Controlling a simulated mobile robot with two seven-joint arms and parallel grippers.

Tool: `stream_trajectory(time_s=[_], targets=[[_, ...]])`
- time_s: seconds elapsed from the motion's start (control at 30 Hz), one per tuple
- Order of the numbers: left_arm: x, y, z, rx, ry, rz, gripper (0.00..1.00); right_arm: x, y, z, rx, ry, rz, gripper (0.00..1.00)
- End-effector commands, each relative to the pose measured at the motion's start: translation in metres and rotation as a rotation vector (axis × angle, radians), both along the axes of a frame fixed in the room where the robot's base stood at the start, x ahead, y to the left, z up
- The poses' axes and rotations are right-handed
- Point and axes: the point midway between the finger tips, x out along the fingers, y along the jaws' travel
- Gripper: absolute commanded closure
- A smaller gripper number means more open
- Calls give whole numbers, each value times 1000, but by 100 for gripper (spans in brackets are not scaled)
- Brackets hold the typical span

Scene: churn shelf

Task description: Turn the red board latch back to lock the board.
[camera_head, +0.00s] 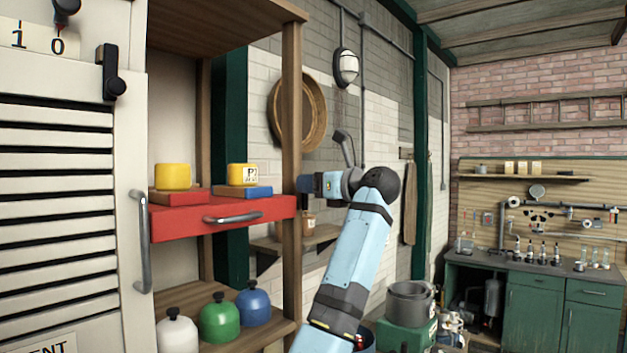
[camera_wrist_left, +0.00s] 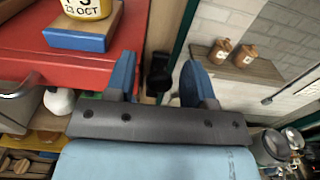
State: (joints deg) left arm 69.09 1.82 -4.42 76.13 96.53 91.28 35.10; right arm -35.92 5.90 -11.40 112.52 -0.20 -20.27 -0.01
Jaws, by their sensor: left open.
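The red board (camera_head: 225,219) sits in the wooden shelf frame, with a grey bar handle on its front. It also shows at the upper left of the left wrist view (camera_wrist_left: 45,50). My left gripper (camera_head: 303,184) is beside the right post of the shelf, level with the board. In the left wrist view its two blue fingers (camera_wrist_left: 158,78) are apart, beside the board's right edge. A small dark part (camera_wrist_left: 158,76) shows between the fingers. It may be the latch, but I cannot tell which way it is turned. My right gripper is out of view.
Yellow blocks (camera_head: 242,174) stand on red and blue bases on the board. White, green (camera_head: 219,319) and blue bottles stand on the shelf below. A louvred cabinet door (camera_head: 60,200) is at left. A small wall shelf (camera_head: 325,236) lies behind my gripper.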

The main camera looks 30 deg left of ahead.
Motion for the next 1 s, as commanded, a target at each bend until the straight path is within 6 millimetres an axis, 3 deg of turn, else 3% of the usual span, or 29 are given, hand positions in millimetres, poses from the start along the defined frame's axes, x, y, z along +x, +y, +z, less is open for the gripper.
stream_trajectory(time_s=[0.23,0.43,0.47,0.83,1.0], targets=[[0,1,0,0,0,0,51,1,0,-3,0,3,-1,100],[0,0,0,0,0,0,97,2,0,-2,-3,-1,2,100],[0,0,0,0,0,0,99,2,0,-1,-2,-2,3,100],[-3,0,-4,-6,-59,-2,99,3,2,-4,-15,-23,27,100],[-8,0,-7,-15,-161,-2,99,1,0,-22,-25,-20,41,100]])
